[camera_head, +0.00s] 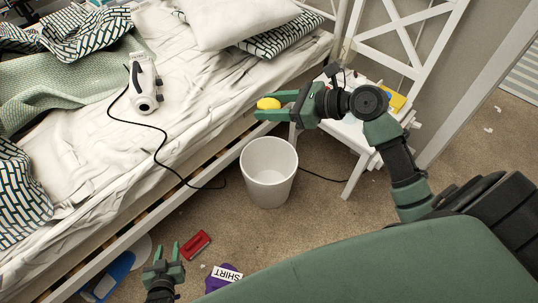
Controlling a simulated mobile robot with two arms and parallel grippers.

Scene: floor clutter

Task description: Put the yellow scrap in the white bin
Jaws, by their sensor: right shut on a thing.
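The yellow scrap (268,103) is a small rounded piece between the fingertips of my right gripper (270,106). That gripper is shut on it and points left, above the bed's edge in the picture. The white bin (269,192) stands upright on the carpet, just below the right gripper in the picture. Its open top faces me and its visible inside looks empty. My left gripper (166,248) is low at the left, pointing up the picture, with its fingers apart and nothing between them.
A bed (95,165) with rumpled sheets fills the left, with a white corded device (145,88) on it. A white chair (352,135) with a yellow item stands behind my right arm. A red object (196,244), purple SHIRT item (222,277) and blue item (108,277) lie on the floor.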

